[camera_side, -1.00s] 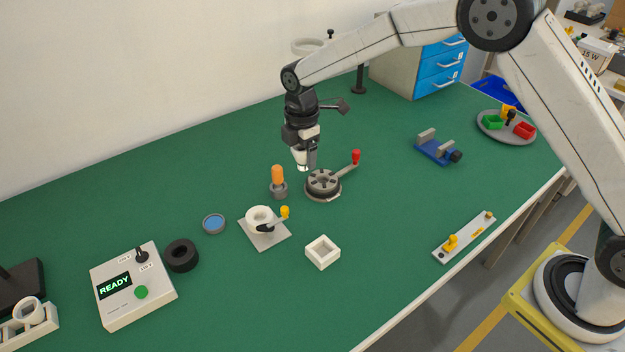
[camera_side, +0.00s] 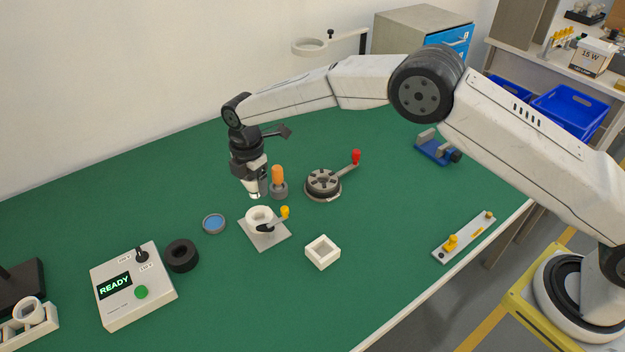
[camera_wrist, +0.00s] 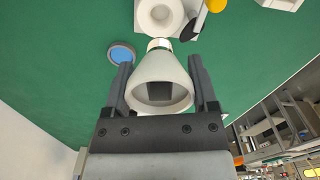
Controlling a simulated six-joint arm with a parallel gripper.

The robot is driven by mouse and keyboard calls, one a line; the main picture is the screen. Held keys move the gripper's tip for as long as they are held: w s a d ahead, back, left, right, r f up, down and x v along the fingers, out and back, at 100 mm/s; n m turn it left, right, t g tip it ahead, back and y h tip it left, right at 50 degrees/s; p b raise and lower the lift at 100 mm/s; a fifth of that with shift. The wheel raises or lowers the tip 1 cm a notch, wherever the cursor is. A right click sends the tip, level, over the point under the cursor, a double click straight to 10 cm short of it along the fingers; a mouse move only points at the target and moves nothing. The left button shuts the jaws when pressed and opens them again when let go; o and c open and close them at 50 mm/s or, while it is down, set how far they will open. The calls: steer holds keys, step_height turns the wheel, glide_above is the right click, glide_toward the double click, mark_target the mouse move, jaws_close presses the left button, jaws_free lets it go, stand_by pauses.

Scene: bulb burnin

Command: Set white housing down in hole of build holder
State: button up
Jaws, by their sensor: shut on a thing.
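My gripper (camera_side: 258,188) is shut on the white housing (camera_wrist: 160,80), a cone-shaped shell held between the two dark fingers in the wrist view. In the side view the gripper and housing are above the table, just behind the build holder. The build holder (camera_side: 276,239) is a light plate with a white ring (camera_side: 259,217) around a hole and a yellow-tipped lever (camera_side: 284,212). The housing looks roughly upright in the side view.
An orange-handled tool (camera_side: 278,178) stands in a grey base close beside the gripper. A round fixture with a red-knobbed crank (camera_side: 323,185) is to the right. A blue dish (camera_side: 214,224), a black ring (camera_side: 182,256) and a white square tray (camera_side: 322,264) surround the holder.

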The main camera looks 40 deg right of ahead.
steer(key=shift+f, duration=0.15)
glide_above(258, 208)
steer(key=s+a, duration=0.1)
steer(key=s, duration=0.1)
steer(key=shift+f, duration=2.8)
steer(key=shift+f, duration=1.55)
stand_by(0.4)
steer(key=o, duration=1.2)
steer(key=shift+s, duration=0.1)
steer(key=shift+r, duration=0.1)
steer(key=shift+r, duration=3.85)
steer(key=shift+d, duration=0.1)
